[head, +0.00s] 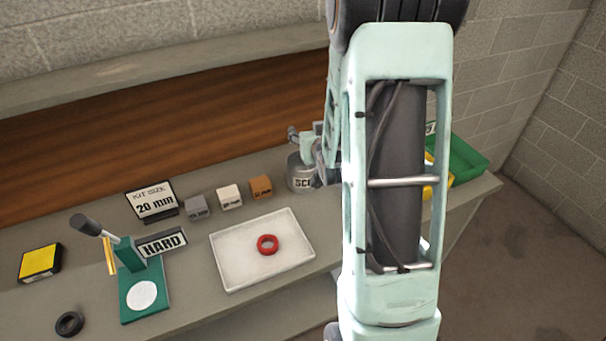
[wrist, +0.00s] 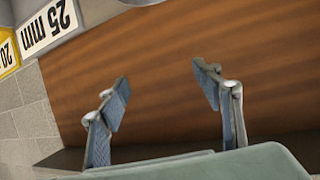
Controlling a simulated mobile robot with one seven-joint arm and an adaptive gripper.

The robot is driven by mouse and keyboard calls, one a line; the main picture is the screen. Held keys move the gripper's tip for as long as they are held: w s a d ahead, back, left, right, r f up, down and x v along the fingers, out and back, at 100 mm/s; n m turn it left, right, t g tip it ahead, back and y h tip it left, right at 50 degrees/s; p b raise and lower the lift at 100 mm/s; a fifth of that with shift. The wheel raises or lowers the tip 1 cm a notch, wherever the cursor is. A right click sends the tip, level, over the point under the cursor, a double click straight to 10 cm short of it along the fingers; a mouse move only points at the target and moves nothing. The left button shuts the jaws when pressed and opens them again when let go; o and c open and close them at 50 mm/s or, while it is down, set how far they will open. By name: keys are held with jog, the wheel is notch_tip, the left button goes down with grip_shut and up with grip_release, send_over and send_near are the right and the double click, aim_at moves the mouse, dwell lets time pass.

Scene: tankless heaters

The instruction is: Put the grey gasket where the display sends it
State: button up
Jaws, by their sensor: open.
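A dark ring (head: 69,324), dark grey or black, lies flat on the bench at the front left; it is the only greyish ring I see. The display (head: 152,201) is a small sign reading "KIT SIZE 20 mm". A red ring (head: 267,244) lies in the white tray (head: 232,273). My gripper (wrist: 165,82) is open and empty in the wrist view, facing brown wood. In the head view it is near the grey can, far from the dark ring, and partly hidden by my arm.
Grey (head: 196,206), white (head: 230,197) and orange (head: 260,188) cubes stand behind the tray. A can (head: 300,175) reads "SC", the rest hidden. A green bin (head: 463,158) and yellow bin (head: 430,178) stand right. A "25 mm" label (wrist: 48,27) shows upside down.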

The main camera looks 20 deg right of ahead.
jog(key=shift+r, duration=2.95)
